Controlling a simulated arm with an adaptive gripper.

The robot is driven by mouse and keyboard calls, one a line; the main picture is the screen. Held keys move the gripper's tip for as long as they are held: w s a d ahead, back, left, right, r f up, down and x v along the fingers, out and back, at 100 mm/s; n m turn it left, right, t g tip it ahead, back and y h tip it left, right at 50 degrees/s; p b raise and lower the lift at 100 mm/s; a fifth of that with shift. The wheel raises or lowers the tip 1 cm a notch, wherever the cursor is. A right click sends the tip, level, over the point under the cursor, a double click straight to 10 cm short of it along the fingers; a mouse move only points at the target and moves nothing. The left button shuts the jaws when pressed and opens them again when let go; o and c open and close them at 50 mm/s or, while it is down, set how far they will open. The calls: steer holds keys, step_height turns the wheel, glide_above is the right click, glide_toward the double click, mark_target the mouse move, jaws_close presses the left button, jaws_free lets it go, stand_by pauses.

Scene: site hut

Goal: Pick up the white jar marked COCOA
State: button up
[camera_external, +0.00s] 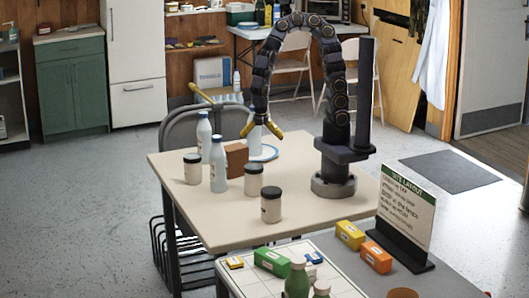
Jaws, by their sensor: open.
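Three white jars with dark lids stand upright on the beige table: one at the left (193,170), one in the middle (254,182) and one nearest the front edge (271,207). Their markings are too small to read, so I cannot tell which is COCOA. My gripper (262,132) points down with its yellow fingers spread, behind and above the middle jar. It is apart from all three jars. A pale bottle-like thing (255,140) shows below and between the fingers; I cannot tell whether they touch it.
Two white bottles (218,165) (204,136) and a brown box (237,160) stand near the jars. A blue-rimmed plate (268,153) lies behind. The right front of the beige table (318,215) is clear. Small boxes (271,262) and a sign (408,210) stand in front.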

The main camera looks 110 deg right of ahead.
mark_target(254, 166)
steer(key=w+f+n, duration=0.2)
steer(key=f, duration=0.1)
steer(key=w+f+n+y, duration=0.1)
steer(key=f, duration=0.1)
steer(key=shift+f+t, duration=0.1)
steer(key=shift+t, duration=0.3)
steer(key=f, duration=0.6)
steer(key=shift+s+d+f, duration=0.1)
steer(key=shift+d+f, duration=0.1)
steer(key=shift+d, duration=0.1)
steer(key=shift+a+f, duration=0.1)
steer(key=shift+f, duration=0.45)
steer(key=c, duration=1.1)
